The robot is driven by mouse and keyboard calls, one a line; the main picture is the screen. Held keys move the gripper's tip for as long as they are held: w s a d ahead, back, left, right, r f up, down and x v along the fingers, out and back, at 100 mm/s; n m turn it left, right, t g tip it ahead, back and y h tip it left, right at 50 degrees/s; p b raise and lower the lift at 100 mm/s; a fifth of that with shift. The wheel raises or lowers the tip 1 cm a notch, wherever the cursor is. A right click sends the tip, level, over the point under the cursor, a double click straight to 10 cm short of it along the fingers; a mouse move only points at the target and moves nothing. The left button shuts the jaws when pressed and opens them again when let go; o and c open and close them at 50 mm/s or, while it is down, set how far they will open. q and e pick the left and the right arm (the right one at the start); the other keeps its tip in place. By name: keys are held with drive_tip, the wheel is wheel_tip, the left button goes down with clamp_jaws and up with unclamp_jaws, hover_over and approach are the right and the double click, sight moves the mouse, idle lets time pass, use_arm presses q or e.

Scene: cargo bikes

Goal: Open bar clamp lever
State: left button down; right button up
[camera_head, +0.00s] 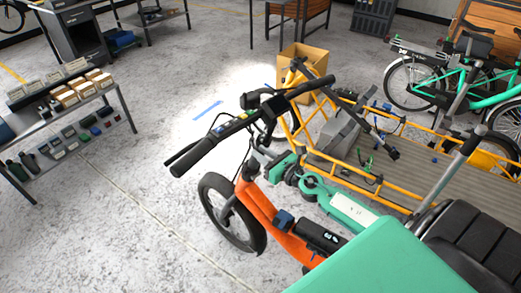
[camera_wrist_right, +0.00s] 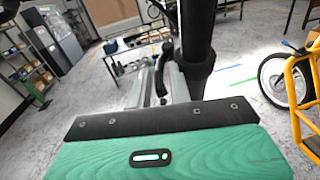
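The bar clamp lever is probably the short black lever (camera_wrist_right: 167,62) in the right wrist view, close to a thick black upright post (camera_wrist_right: 198,45). My right gripper (camera_wrist_right: 160,88) reaches toward it with two grey fingers apart, one on each side of the lever's lower part; I cannot tell whether they touch it. In the head view my right gripper (camera_head: 263,160) is small, beside the stem below the black handlebar (camera_head: 245,122). The lever is too small to make out there. My left gripper is not in view.
The bike's orange frame (camera_head: 265,208) and front wheel (camera_head: 229,215) stand close by. A yellow-railed cargo bed (camera_head: 420,172) is to the right, with a cardboard box (camera_head: 305,60) behind. A parts table (camera_head: 65,110) stands left. The floor between is open.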

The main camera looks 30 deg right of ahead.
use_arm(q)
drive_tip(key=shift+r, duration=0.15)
use_arm(e)
drive_tip(key=shift+w+a, duration=0.15)
drive_tip(key=shift+w, duration=0.3)
clamp_jaws()
